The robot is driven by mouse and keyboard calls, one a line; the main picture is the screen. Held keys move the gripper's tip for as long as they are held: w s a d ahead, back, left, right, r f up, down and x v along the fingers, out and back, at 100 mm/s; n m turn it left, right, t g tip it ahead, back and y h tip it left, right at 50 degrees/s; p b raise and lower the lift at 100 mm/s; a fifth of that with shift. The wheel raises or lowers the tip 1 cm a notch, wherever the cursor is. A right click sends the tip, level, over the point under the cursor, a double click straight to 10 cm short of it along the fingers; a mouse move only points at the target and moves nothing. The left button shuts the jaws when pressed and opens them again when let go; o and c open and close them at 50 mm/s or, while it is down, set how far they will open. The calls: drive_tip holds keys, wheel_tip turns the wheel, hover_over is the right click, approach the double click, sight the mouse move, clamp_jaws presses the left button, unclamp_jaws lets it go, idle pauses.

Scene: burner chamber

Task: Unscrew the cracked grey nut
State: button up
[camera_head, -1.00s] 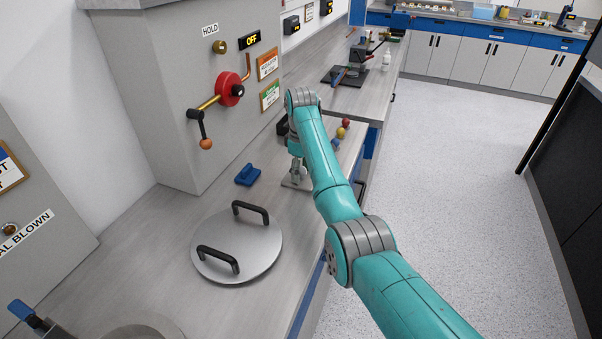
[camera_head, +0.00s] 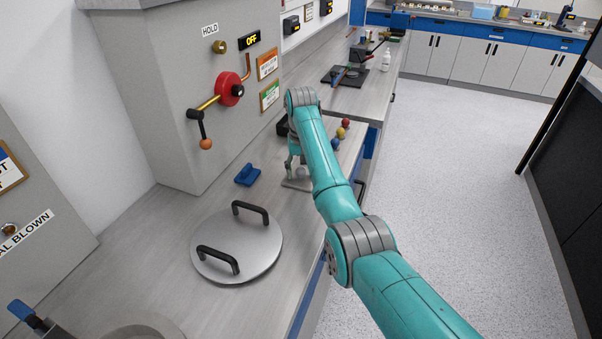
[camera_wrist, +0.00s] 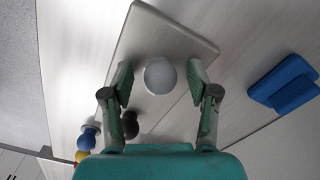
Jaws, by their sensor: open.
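A pale grey rounded piece (camera_wrist: 160,76) stands on a flat metal plate (camera_wrist: 184,22) in the wrist view. It seems to be the grey nut or its top; I see no crack at this size. My gripper (camera_wrist: 159,78) is open, with one green finger on each side of the piece and a visible gap to both. In the head view my gripper (camera_head: 296,168) is above the plate (camera_head: 294,185) on the bench, and the grey piece (camera_head: 303,172) shows small beside the fingers. My arm partly hides this spot.
A blue block (camera_head: 248,174) lies left of the plate. A round metal lid (camera_head: 237,246) with two black handles is nearer. Several coloured balls, including a red one (camera_head: 346,122), stand behind my arm. The grey cabinet (camera_head: 170,100) rises at the left.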

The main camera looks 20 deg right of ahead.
drive_tip(key=m, duration=1)
idle(0.3)
clamp_jaws()
drive_tip(key=shift+f, duration=0.1)
